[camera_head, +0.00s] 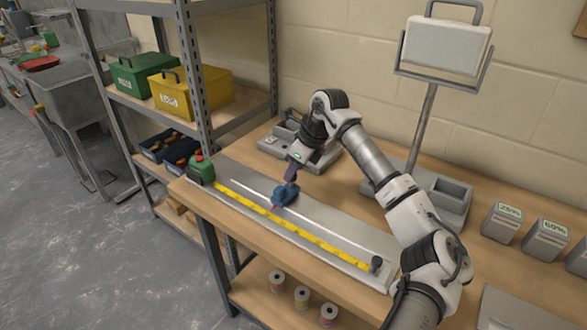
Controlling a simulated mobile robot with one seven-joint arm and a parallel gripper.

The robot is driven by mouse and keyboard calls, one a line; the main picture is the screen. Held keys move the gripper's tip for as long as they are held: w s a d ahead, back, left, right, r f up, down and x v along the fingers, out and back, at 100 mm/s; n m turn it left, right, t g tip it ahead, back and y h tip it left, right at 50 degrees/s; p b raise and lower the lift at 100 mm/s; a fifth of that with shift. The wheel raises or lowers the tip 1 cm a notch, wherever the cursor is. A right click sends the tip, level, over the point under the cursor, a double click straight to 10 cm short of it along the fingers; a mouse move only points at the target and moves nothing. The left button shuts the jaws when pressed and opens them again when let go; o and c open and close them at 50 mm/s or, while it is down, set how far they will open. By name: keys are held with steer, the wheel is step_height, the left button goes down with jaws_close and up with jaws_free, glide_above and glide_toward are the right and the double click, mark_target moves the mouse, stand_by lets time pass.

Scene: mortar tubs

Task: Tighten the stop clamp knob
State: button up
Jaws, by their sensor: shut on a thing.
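The stop clamp (283,197) is a small blue block on the grey measuring board (340,226), which has a yellow scale strip (262,212) along its front side. A bit of red shows at the clamp's lower left. My gripper (290,183) reaches down from above onto the top of the clamp and is shut there. The knob is hidden or too small to make out, and the gripper appears to be closed on it. A green block (201,169) sits at the board's left end. A small dark post (376,263) stands at its right end.
A grey tray (275,145) lies behind the board. A lamp-like panel on a stand (428,120) rises at the back right. Grey tubs (502,222) stand at the right. Metal shelving with a yellow box (204,88) is at the left.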

steer(key=shift+f+b, duration=0.1)
steer(key=shift+b, duration=0.3)
steer(key=m+t+b, duration=0.1)
steer(key=m+b, duration=0.2)
steer(key=shift+f+h+b, duration=0.15)
steer(key=shift+h+b, duration=0.15)
steer(key=shift+b, duration=0.05)
steer(key=m+h+b, duration=0.1)
steer(key=m+b, duration=0.1)
steer(key=b, duration=0.1)
steer(key=m+t+b, duration=0.1)
steer(key=m+b, duration=0.2)
steer(key=shift+s+a+m+t+h, duration=0.1)
steer(key=shift+s+m+t+h, duration=0.1)
steer(key=shift+m+t+h, duration=0.15)
steer(key=m+h+b, duration=0.1)
steer(key=m+b, duration=0.3)
steer(key=b, duration=0.1)
steer(key=shift+a+t+h, duration=0.15)
steer(key=shift+t+h, duration=0.1)
steer(key=shift+h, duration=0.1)
steer(key=shift+a+r+m+h+b, duration=0.15)
steer(key=shift+m+h+b, duration=0.3)
steer(key=shift+m+b, duration=0.6)
steer(key=shift+d+r+m+h+b, duration=0.15)
steer(key=shift+m+h+b, duration=0.4)
steer(key=shift+m, duration=0.85)
steer(key=shift+a, duration=0.1)
steer(key=o, duration=1)
